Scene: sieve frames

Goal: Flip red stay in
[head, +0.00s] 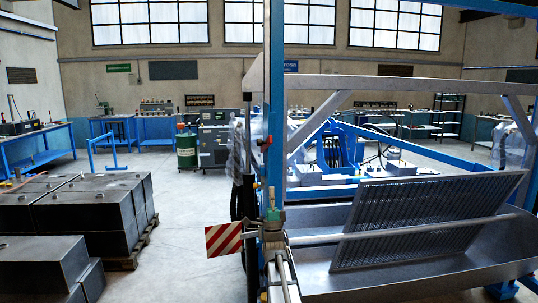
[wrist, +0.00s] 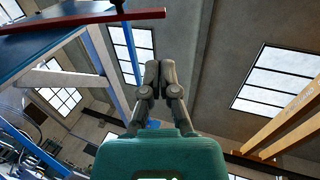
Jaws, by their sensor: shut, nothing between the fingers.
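My gripper (wrist: 159,70) is shut and empty in the wrist view, its two grey fingers together above the teal body. A long red bar (wrist: 90,20) with a dark piece across it runs along the top left of that view, apart from the fingertips. It may be the red stay, but I cannot tell for sure. In the head view, small red parts show on the blue upright post (head: 275,90), close to the teal part of my gripper (head: 272,216). The fingertips are too small to make out there.
A sieve frame with a tilted slatted panel (head: 425,215) over a metal tray (head: 400,270) stands right of the post. A red-and-white striped plate (head: 223,239) sticks out left of it. Dark blocks (head: 80,215) lie on a pallet at left; clear floor lies between.

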